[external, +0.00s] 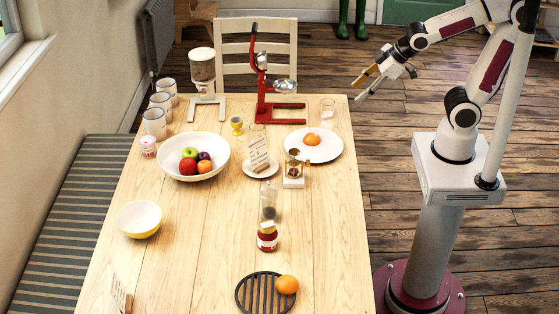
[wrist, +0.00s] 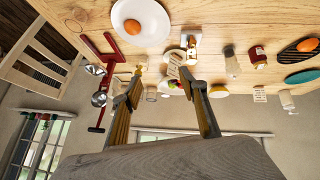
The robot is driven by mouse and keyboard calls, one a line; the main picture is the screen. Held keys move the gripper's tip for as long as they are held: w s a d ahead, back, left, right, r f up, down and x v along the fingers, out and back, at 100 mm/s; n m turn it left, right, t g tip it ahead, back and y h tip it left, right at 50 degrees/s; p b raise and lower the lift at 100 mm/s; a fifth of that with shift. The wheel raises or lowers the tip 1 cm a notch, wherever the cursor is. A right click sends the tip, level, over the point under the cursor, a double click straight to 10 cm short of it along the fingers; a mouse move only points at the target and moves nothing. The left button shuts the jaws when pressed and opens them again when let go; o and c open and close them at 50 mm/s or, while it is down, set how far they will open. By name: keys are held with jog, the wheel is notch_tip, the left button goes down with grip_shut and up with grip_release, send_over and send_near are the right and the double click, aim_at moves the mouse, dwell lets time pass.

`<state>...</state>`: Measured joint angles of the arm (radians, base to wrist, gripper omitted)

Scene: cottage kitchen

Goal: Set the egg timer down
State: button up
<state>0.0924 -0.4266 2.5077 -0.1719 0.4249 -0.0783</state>
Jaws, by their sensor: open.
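A small brass-and-glass piece on a pale base, apparently the egg timer (external: 293,168), stands on the wooden table just in front of the white plate. Its details are too small to be certain. It seems to show in the wrist view as a pale block with a brownish top (wrist: 190,44), beyond my fingertips. My gripper (external: 361,88) is open and empty, in the air off the table's back right corner. In the wrist view its two fingers (wrist: 162,76) are spread apart with nothing between them.
A white plate (external: 328,150) with an orange and a red press (external: 266,88) are nearest my gripper. A fruit bowl (external: 170,169), a jar (external: 267,237) and a dark round trivet (external: 247,294) are farther off. The table's front middle has free room.

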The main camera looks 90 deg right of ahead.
jog(key=s+a+r, duration=0.1)
jog(key=s+a, duration=0.1)
jog(key=s, duration=0.4)
jog(key=s+a+r+m+g+y, duration=0.1)
jog(key=s+a, duration=0.2)
jog(key=s, duration=0.2)
jog(key=shift+s+r+g+y, duration=0.3)
jog(key=shift+s, duration=0.05)
